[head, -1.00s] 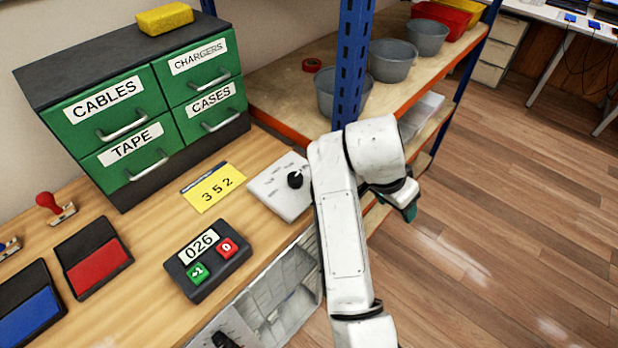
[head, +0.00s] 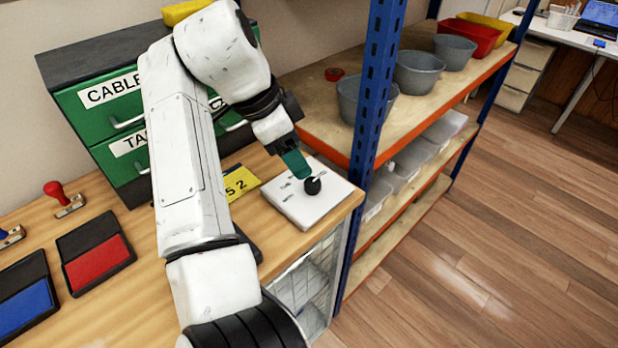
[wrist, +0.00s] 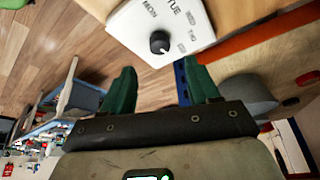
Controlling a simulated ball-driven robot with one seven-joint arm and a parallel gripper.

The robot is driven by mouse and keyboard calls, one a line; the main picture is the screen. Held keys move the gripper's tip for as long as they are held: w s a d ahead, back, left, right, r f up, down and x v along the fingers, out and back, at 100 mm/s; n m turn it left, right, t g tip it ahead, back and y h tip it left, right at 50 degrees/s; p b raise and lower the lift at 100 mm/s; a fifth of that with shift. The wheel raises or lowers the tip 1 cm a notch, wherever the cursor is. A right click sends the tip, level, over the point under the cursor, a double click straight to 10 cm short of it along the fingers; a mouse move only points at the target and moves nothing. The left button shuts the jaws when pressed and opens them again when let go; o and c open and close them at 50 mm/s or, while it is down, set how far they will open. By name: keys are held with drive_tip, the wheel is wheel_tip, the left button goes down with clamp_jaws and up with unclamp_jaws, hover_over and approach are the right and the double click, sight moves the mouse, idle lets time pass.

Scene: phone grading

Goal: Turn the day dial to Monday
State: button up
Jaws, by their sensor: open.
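The day dial is a round black knob (head: 312,186) on a white panel (head: 300,212) at the bench's right end. In the wrist view the knob (wrist: 160,41) sits on the panel (wrist: 130,38), with MON, TUE, WED and other small day labels around it. My gripper (head: 298,166) has green fingers and hangs close over the panel, beside and above the knob in the head view. In the wrist view its two fingers (wrist: 158,78) are spread apart, with the knob ahead of the gap and nothing between them.
A blue shelf post (head: 372,90) stands just right of the panel, with grey bins (head: 418,76) on the shelf beyond. Green drawers (head: 95,115) stand behind my arm. A yellow card (head: 240,183) lies left of the panel. Ink pads (head: 95,262) are farther left.

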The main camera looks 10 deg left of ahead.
sight(313, 182)
drive_tip(key=x, duration=0.7)
drive_tip(key=shift+f, duration=0.2)
drive_tip(key=shift+d, duration=0.1)
drive_tip(key=c, duration=1)
